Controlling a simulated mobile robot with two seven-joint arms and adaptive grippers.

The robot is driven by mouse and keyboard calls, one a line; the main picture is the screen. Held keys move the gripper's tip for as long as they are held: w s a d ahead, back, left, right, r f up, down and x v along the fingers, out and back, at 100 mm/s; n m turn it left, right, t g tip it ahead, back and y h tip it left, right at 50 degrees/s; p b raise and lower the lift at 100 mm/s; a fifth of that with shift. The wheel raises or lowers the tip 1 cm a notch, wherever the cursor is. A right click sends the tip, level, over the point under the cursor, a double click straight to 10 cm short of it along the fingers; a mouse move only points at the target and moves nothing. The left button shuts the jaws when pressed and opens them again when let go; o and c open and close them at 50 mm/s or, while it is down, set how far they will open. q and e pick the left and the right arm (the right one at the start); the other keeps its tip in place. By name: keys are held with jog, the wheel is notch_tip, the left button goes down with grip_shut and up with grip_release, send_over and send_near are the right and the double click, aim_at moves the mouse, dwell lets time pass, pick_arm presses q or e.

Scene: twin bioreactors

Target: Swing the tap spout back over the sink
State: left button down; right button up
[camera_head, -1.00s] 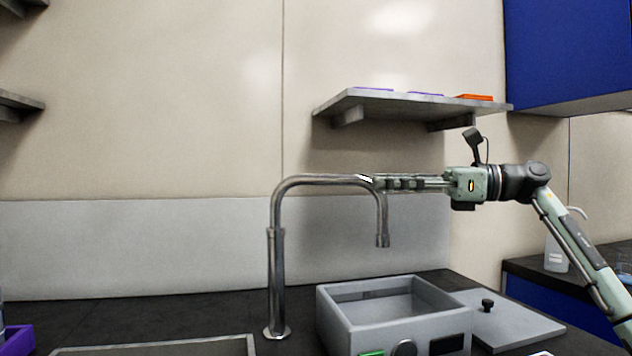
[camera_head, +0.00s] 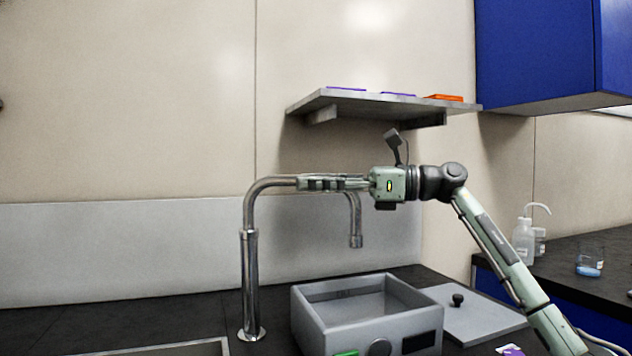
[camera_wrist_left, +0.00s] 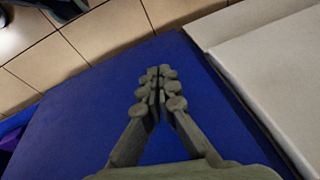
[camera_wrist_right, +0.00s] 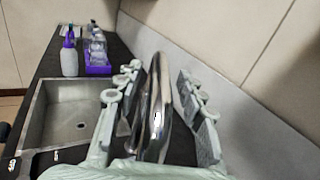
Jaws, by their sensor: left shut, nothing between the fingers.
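The metal tap (camera_head: 251,285) stands upright on the dark counter. Its spout (camera_head: 272,182) points right, with its outlet (camera_head: 356,241) above a grey open-topped bath. The sink (camera_head: 185,348) is at the lower left, and its basin shows in the right wrist view (camera_wrist_right: 80,112). My right gripper (camera_head: 302,183) is level with the spout's horizontal run and hides part of it. In the right wrist view its fingers (camera_wrist_right: 160,72) are open on either side of the spout (camera_wrist_right: 154,110), with visible gaps. My left gripper (camera_wrist_left: 154,72) is shut and empty over a blue surface.
The grey bath (camera_head: 325,325) and its lid (camera_head: 475,320) are right of the tap. A shelf (camera_head: 345,105) hangs above my right gripper. A wall runs close behind the tap. A bottle (camera_wrist_right: 69,58) and purple rack (camera_wrist_right: 98,68) stand beyond the sink.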

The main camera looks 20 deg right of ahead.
jog(key=shift+c, duration=0.2)
grip_shut()
jog(key=shift+s, duration=0.1)
